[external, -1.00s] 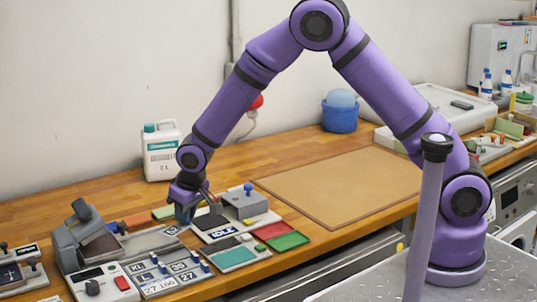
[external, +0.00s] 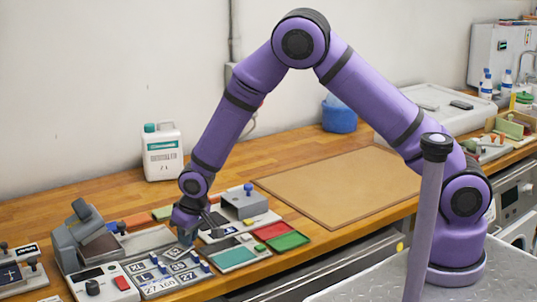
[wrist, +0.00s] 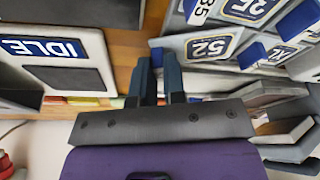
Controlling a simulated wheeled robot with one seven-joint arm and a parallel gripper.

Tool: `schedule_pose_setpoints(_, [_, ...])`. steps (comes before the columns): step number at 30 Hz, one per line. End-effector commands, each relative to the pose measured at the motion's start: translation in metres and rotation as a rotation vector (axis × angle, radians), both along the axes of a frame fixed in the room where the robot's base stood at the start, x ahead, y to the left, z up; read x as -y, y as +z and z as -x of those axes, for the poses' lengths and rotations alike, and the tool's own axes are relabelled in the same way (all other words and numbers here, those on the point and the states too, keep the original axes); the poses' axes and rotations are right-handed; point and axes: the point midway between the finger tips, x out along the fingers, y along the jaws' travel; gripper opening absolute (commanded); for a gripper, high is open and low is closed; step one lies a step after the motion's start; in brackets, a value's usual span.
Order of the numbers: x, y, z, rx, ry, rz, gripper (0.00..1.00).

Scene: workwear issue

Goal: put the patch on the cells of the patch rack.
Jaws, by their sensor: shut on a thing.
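The patch rack (external: 165,274) is a grey board at the front left of the bench, with white number labels and blue upright pieces. My gripper (external: 186,240) is low, just behind the rack's back right corner. In the wrist view its two dark blue fingers (wrist: 157,68) end beside the rack's left edge, over bare wood. The jaws are shut on the patch, which is hard to make out between the fingertips.
A device with an "IDLE" sign (wrist: 43,48) stands beside my gripper. A grey press-like machine (external: 82,235) is left of the rack. Red and green trays (external: 287,241) lie to the right. A white jug (external: 162,153) stands behind. The brown mat (external: 340,185) is clear.

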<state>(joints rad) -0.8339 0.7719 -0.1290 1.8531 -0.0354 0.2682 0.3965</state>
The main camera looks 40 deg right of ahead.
Motion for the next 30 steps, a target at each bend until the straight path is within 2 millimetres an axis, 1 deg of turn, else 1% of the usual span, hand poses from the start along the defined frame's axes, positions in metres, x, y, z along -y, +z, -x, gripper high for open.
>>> schedule_pose_setpoints(15, [0.0001, -0.0038, 0.0001, -0.001, 0.000, 0.000, 0.00])
schedule_pose_setpoints(16, [0.0000, -0.0039, 0.0001, 0.000, 0.000, 0.000, 0.14])
schedule_pose_setpoints(19, [0.0000, -0.0036, -0.0001, 0.000, 0.000, 0.000, 0.37])
schedule_pose_setpoints(20, [0.0000, -0.0036, 0.0000, 0.000, 0.000, 0.000, 0.41])
schedule_pose_setpoints(27, [0.0000, -0.0033, 0.0000, 0.000, 0.000, 0.000, 0.41])
schedule_pose_setpoints(30, [0.0000, 0.0002, 0.0006, 0.001, 0.000, 0.000, 0.41])
